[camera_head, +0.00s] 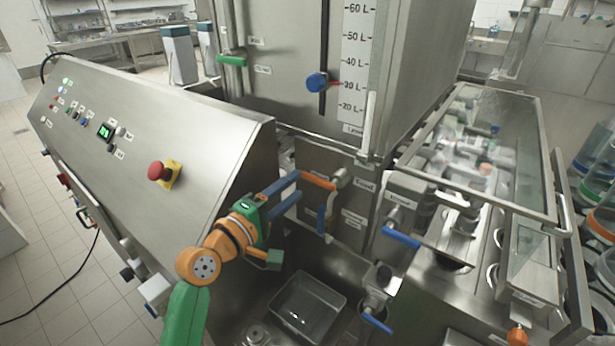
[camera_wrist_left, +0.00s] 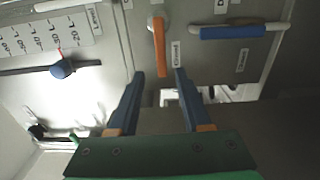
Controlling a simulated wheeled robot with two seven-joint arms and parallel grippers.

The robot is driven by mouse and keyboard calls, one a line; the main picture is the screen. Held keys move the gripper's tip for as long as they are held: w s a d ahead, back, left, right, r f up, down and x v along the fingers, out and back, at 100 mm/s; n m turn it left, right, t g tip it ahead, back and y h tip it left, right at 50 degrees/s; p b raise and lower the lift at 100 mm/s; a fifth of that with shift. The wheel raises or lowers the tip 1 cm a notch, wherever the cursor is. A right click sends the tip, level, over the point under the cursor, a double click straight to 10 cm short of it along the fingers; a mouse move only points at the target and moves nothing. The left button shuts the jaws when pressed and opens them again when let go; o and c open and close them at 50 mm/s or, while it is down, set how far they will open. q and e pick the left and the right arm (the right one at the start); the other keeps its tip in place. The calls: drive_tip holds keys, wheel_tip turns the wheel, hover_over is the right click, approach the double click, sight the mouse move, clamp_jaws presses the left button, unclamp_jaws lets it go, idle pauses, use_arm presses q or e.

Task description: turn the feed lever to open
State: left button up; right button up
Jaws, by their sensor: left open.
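An orange lever (camera_head: 318,181) sits on a round metal pivot on the steel panel below the tank; I take it for the feed lever, though its name label is not legible. It shows upright in the left wrist view (camera_wrist_left: 159,45), beside a label that seems to read "Closed". My left gripper (camera_head: 299,185) is open, its blue fingers pointing at the lever. In the left wrist view the lever's free end lies between the fingertips (camera_wrist_left: 159,72); I cannot tell whether they touch it. My right gripper is not in view.
The sloped console (camera_head: 150,115) with a red button (camera_head: 158,171) stands left. A metal basin (camera_head: 306,306) lies below. Another blue handle (camera_head: 401,238) is right.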

sight(307, 178)
use_arm(q)
drive_tip(key=x, duration=0.6)
drive_tip(key=shift+s+f, duration=0.1)
drive_tip(key=shift+s, duration=0.1)
clamp_jaws()
idle(1.1)
